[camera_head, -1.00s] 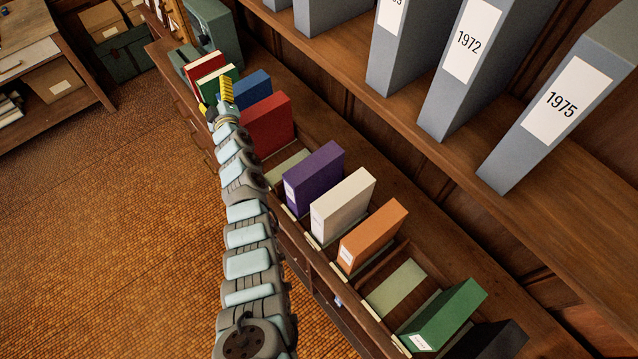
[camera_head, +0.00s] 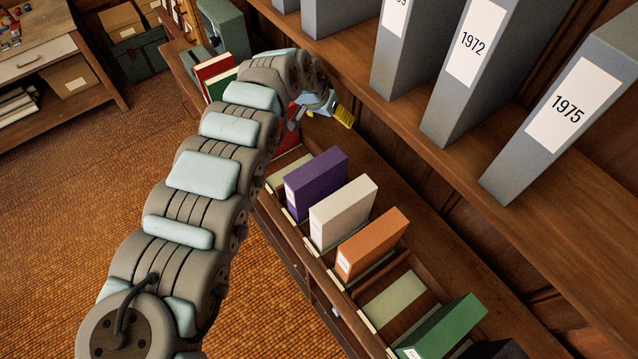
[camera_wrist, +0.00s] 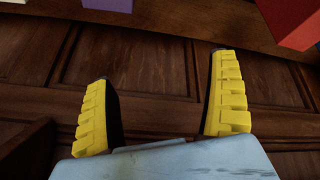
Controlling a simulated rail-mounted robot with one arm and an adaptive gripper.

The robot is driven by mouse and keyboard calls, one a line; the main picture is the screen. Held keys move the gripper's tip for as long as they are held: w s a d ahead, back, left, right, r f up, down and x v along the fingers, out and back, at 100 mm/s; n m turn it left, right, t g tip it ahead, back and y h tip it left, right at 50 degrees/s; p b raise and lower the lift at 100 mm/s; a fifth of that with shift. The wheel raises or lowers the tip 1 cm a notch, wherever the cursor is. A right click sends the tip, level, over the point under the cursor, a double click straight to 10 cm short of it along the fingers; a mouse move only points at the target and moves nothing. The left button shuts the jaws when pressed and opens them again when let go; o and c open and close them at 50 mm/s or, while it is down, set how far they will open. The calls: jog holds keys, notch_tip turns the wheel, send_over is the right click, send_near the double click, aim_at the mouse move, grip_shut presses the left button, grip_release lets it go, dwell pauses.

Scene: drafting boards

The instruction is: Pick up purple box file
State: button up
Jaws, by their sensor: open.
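The purple box file (camera_head: 316,184) stands upright in a slotted wooden rack on the lower shelf, between an empty slot with a pale green base and a white box file. A small purple part of it (camera_wrist: 108,4) shows at the top edge of the wrist view. My gripper (camera_head: 345,117) is behind and above the purple file, near the back panel, apart from it. In the wrist view its two yellow fingers (camera_wrist: 163,95) are spread with nothing between them, facing dark wood panelling.
A white box file (camera_head: 343,213) and an orange one (camera_head: 373,243) stand to the right. A red file (camera_wrist: 290,20) shows at the upper right of the wrist view. The upper shelf (camera_head: 440,160) with grey binders (camera_head: 462,75) overhangs the rack. My arm hides part of the left files.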

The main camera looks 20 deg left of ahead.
aim_at(316, 167)
jog(key=s+m+g, duration=0.1)
jog(key=s, duration=0.2)
jog(key=s+f+m+g+y+p, duration=0.1)
jog(key=s+m+g, duration=0.1)
jog(key=s, duration=0.2)
jog(key=s+d+f+m+g+y, duration=0.1)
jog(key=s, duration=0.3)
jog(key=shift+s+m+g, duration=0.1)
jog(key=shift+m+g, duration=0.3)
jog(key=shift+s+f+p, duration=0.1)
jog(key=shift+s+p, duration=0.2)
jog(key=shift+s, duration=0.05)
notch_tip(316, 167, down, 2)
jog(key=shift+f, duration=0.1)
jog(key=shift+w+f+p, duration=0.2)
jog(key=shift+f+p, duration=0.2)
jog(key=shift+f, duration=0.15)
jog(key=shift+w+a+f+p, duration=0.1)
jog(key=shift+a+f+p, duration=0.1)
jog(key=shift+f, duration=0.8)
jog(key=shift+w+a+f+p, duration=0.1)
jog(key=shift+f+p, duration=0.05)
jog(key=shift+f, duration=0.85)
jog(key=c, duration=1.3)
